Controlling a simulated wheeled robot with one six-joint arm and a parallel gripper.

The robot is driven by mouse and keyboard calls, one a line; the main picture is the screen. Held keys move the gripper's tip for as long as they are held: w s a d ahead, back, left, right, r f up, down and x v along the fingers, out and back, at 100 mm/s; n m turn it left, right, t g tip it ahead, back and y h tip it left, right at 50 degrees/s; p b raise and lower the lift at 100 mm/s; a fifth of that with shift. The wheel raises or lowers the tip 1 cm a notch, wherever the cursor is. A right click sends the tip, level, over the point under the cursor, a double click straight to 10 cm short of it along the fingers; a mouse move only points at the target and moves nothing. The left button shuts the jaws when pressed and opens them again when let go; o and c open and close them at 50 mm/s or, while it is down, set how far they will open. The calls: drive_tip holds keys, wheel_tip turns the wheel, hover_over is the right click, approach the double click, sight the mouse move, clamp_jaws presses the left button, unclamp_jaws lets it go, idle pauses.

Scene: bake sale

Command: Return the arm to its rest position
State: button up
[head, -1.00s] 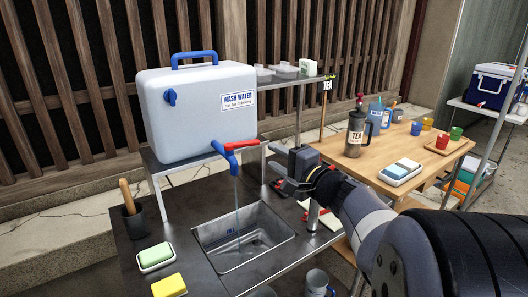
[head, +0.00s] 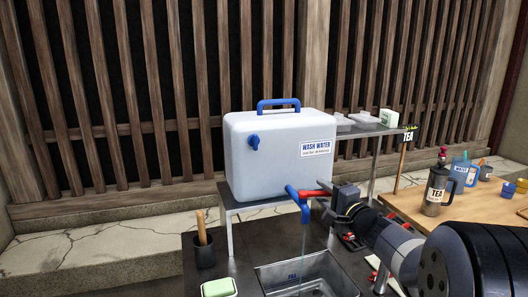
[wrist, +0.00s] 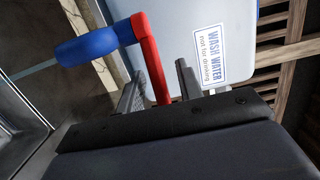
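My gripper (head: 325,204) is at the wash water tap, by the free end of its red lever (head: 312,193). In the wrist view my gripper (wrist: 158,84) has its two dark fingers apart, with the red lever (wrist: 148,52) seen between them. A gap shows beside the lever, and I cannot tell whether a finger touches it. The blue tap spout (head: 304,212) points down with a thin stream of water under it. My arm reaches in from the lower right and is not folded.
The wash water tank (head: 270,165) stands on a metal stand above the sink (head: 345,283). A shelf (head: 372,131) with containers is behind my gripper. The wooden table (head: 460,208) with a tea jug (head: 436,190) is at right. A brush holder (head: 204,255) stands at left.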

drive_tip(key=shift+s+f+h+b, duration=0.2)
drive_tip(key=shift+h+b, duration=0.1)
drive_tip(key=shift+b, duration=0.6)
drive_tip(key=b+v, duration=0.1)
drive_tip(key=v, duration=1)
drive_tip(key=p+x, duration=0.1)
drive_tip(key=x, duration=1)
drive_tip(key=shift+r+p, duration=0.25)
drive_tip(key=shift+p, duration=0.1)
drive_tip(key=shift+w+r+p, duration=0.15)
drive_tip(key=shift+w+p, duration=0.1)
drive_tip(key=shift+p, duration=0.25)
drive_tip(key=shift+d+y+p, duration=0.1)
drive_tip(key=shift+y+p, duration=0.3)
drive_tip(key=shift+p, duration=0.5)
drive_tip(key=n+g+y+p, duration=0.1)
drive_tip(key=y+p, duration=0.1)
drive_tip(key=p, duration=0.3)
drive_tip(key=w+n+g+y+p, duration=0.1)
drive_tip(key=n+y+p, duration=0.1)
drive_tip(key=p, duration=0.3)
drive_tip(key=shift+w+g, duration=0.2)
drive_tip(key=shift+g, duration=0.2)
